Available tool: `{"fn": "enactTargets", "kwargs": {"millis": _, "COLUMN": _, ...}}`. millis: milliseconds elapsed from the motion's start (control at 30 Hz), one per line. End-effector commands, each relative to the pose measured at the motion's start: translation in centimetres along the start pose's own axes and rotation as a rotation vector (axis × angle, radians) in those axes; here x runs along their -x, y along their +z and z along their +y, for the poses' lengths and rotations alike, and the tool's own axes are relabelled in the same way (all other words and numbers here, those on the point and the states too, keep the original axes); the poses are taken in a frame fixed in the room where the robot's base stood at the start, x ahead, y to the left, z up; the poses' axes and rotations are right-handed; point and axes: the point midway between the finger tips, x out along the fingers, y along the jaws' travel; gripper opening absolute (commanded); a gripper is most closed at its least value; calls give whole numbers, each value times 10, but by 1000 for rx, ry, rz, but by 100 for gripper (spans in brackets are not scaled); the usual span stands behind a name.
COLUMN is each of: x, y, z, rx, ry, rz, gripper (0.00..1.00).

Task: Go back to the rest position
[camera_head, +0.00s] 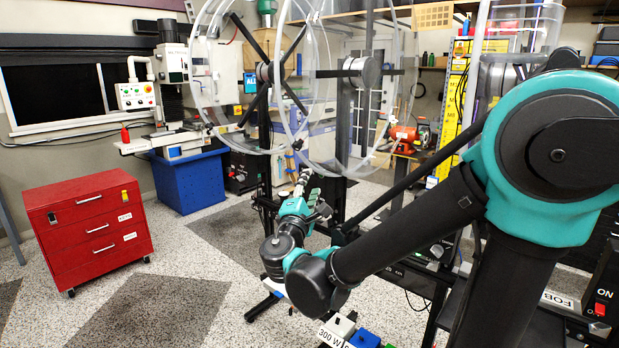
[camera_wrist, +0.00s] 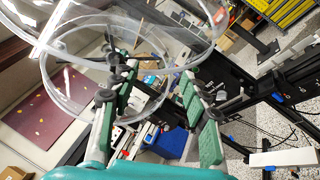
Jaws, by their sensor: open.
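My arm reaches from the right side of the head view toward the middle. My gripper (camera_head: 302,182) is in front of and below two large clear acrylic wheels, and no object shows in it. The left wheel has a grey hub (camera_head: 265,72) with black spokes, and the right wheel has a similar hub (camera_head: 358,72). In the wrist view the green fingers of my gripper (camera_wrist: 148,88) stand wide apart with nothing between them. Clear wheel rims (camera_wrist: 62,112) pass behind and above the fingers there. Whether a finger touches a rim cannot be told.
A black stand (camera_head: 345,140) carries the wheels. A yellow rack (camera_head: 452,95) is at the right. The speckled floor between cabinet and stand is clear.

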Motion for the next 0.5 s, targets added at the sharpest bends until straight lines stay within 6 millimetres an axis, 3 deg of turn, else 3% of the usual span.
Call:
{"fn": "enactTargets", "kwargs": {"millis": 100, "x": -14, "y": 49, "z": -65, "rx": -92, "ry": -200, "rz": -82, "gripper": 46}}
{"fn": "enactTargets", "kwargs": {"millis": 233, "x": -10, "y": 100, "z": -141, "rx": -233, "ry": -437, "rz": -184, "gripper": 46}}
{"fn": "enactTargets", "kwargs": {"millis": 367, "x": 17, "y": 144, "z": -212, "rx": -407, "ry": -673, "rz": -304, "gripper": 46}}
{"fn": "enactTargets", "kwargs": {"millis": 500, "x": 62, "y": 173, "z": -274, "rx": -625, "ry": -905, "rz": -437, "gripper": 46}}
